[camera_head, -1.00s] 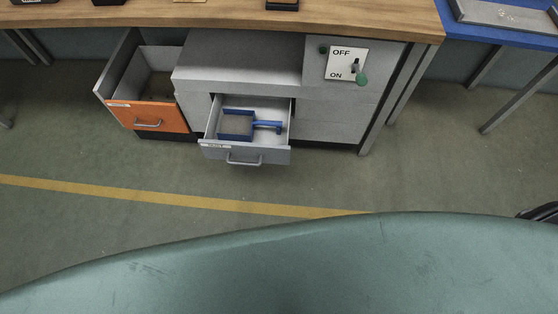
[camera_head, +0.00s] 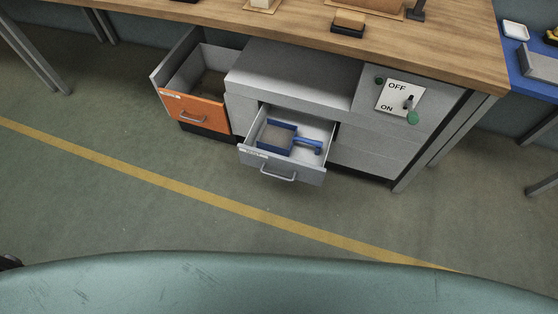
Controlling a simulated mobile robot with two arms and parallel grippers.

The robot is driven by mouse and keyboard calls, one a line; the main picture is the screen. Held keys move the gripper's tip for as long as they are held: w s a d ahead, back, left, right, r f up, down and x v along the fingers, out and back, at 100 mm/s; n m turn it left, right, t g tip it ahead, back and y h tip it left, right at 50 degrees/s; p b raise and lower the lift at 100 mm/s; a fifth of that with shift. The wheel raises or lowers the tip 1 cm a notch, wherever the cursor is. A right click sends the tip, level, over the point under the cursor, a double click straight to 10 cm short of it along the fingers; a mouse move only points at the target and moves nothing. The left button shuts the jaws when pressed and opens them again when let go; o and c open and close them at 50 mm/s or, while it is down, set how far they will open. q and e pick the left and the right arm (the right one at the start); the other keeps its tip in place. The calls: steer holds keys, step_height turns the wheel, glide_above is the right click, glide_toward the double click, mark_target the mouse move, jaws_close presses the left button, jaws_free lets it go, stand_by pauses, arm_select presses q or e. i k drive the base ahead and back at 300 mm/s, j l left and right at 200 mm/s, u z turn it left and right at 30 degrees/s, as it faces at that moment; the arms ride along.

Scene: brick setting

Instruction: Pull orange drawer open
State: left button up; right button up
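The orange drawer (camera_head: 208,117) is pulled out at the left end of the cabinet under the wooden workbench. Its front is orange with a metal handle (camera_head: 192,119) and a white label, and its inside looks empty. To its right, a grey drawer (camera_head: 312,174) also stands open. It holds a blue dustpan-like tray (camera_head: 277,138) with a blue handle. Neither of my grippers shows in the head view.
The wooden bench top (camera_head: 300,27) overhangs the drawers. An OFF/ON switch panel (camera_head: 397,97) with a green knob is on the cabinet's right. A blue table (camera_head: 529,80) stands at far right. The floor before the drawers is clear, crossed by a yellow line (camera_head: 200,197).

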mark_target(210, 88)
steer(key=i+j+z, duration=0.1)
steer(key=j, duration=0.4)
steer(key=i+j, duration=0.1)
steer(key=j, duration=0.4)
steer(key=i+j+z, duration=0.15)
steer(key=j, duration=0.35)
steer(key=k, duration=0.05)
